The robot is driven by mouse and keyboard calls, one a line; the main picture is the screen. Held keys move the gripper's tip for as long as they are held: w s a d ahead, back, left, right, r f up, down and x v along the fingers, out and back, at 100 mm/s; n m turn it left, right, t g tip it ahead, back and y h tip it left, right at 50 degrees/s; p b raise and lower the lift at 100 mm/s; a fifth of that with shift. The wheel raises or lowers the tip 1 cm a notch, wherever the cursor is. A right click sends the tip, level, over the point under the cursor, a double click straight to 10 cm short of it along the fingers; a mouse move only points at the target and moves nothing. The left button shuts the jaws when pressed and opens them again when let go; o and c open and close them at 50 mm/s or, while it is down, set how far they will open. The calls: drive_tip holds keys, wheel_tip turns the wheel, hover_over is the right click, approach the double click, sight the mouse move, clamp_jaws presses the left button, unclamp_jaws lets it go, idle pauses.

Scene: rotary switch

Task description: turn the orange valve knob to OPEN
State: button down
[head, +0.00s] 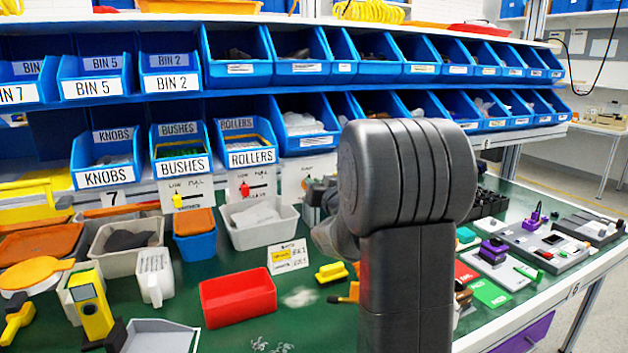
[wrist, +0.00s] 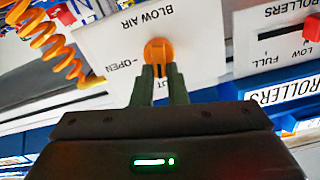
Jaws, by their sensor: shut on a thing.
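The orange valve knob (wrist: 159,51) is on a white panel (wrist: 105,48) marked BLOW AIR in the wrist view. OPEN is printed to the left of the knob. Below it a mark is partly covered by my fingers, with only "UT" showing. My gripper (wrist: 159,74) is shut on the knob, its two dark fingers close together at the knob's lower side. The exact direction of the knob's pointer is hard to tell.
An orange coiled hose (wrist: 50,40) hangs left of the panel in the wrist view. A red slider (wrist: 312,27) is on the panel to the right. In the head view, blue bins stand above the bench, and a red tray (head: 238,296) and yellow block (head: 331,272) lie left of my arm.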

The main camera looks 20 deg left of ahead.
drive_tip(key=shift+w+d+f+m+p, duration=0.2)
drive_tip(key=shift+m+p, duration=0.9)
drive_tip(key=shift+m, duration=1.45)
drive_tip(key=shift+w+d+f+m+p, duration=0.1)
drive_tip(key=shift+f+m+p, duration=0.15)
drive_tip(key=shift+m+p, duration=1.6)
drive_tip(key=shift+w+d+f+m+p, duration=0.1)
drive_tip(key=shift+f+m+p, duration=0.2)
drive_tip(key=shift+m, duration=3)
drive_tip(key=c, duration=1.4)
unclamp_jaws()
drive_tip(key=shift+c, duration=0.2)
drive_tip(key=b+v, duration=0.1)
drive_tip(key=v, duration=1.2)
drive_tip(key=shift+s+d, duration=0.25)
drive_tip(key=shift+d, duration=0.1)
